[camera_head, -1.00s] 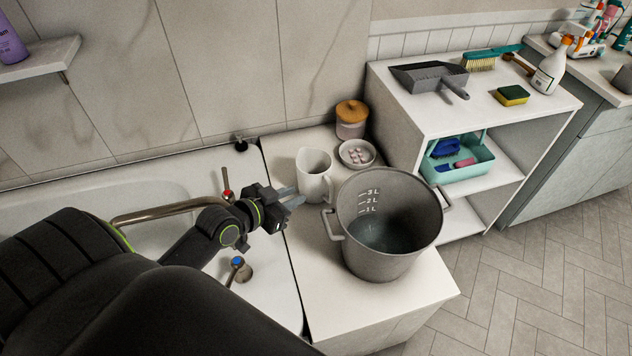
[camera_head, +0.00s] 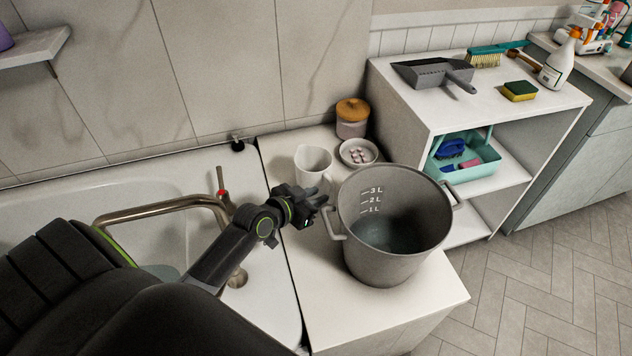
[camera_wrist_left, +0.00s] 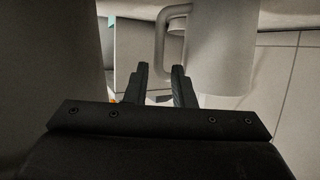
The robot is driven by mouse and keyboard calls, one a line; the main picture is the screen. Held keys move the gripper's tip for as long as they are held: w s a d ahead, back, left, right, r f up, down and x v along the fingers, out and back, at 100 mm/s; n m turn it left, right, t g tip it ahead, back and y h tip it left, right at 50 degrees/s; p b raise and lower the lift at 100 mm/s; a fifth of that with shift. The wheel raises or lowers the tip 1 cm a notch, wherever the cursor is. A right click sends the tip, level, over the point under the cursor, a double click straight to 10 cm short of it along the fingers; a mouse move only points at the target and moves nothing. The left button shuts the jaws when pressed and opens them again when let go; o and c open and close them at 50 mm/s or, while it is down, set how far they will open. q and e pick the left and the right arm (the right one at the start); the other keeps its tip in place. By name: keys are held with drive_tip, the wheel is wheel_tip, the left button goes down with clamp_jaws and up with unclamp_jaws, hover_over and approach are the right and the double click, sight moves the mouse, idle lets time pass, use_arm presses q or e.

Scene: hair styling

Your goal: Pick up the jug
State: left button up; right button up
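The jug (camera_head: 312,161) is a white pitcher standing upright on the white counter, left of the big grey bucket. In the left wrist view the jug (camera_wrist_left: 222,50) is at the upper right, with its looped handle (camera_wrist_left: 162,45) on its left side. My left gripper (camera_head: 322,198) is just in front of the jug and beside the bucket's left handle, partly covering the jug's lower part. The tips point at the lower end of the jug's handle; contact cannot be told. My right gripper is not in view.
The grey bucket (camera_head: 395,255) with litre marks stands close to my left gripper. A small dish (camera_head: 358,152) and a wooden-lidded jar (camera_head: 352,118) are behind the jug. A tub (camera_head: 60,185) with a curved tap (camera_head: 150,208) is on the left. The counter front (camera_head: 345,315) is clear.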

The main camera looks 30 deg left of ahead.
use_arm(q)
drive_tip(key=shift+b+x, duration=0.35)
drive_tip(key=shift+x, duration=4.05)
drive_tip(key=shift+s, duration=0.1)
clamp_jaws()
